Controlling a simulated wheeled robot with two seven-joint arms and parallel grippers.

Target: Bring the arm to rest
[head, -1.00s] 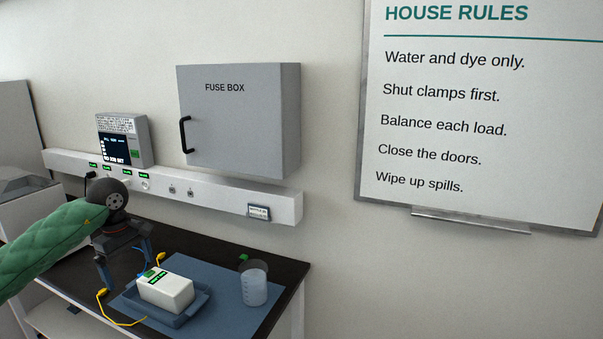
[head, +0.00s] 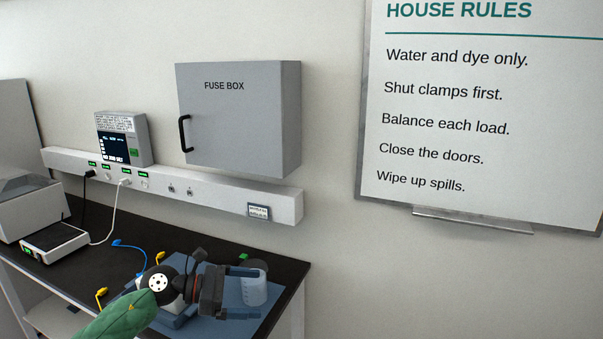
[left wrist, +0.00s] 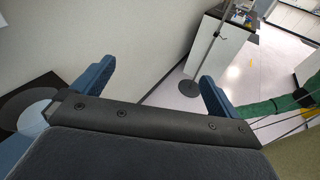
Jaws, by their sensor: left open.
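My left arm, in a green sleeve, comes in from the bottom left in the head view. My left gripper (head: 238,294) is turned toward the right, in front of the tray and the beaker. In the left wrist view its two blue fingers (left wrist: 156,82) stand wide apart with nothing between them. My right gripper does not show.
A beaker (head: 254,292) stands on a blue mat (head: 262,319), partly behind my left gripper. My arm mostly hides a white box and blue tray. A fuse box (head: 240,120) and wall rail (head: 225,197) are behind. A stand (left wrist: 197,88) is on the floor.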

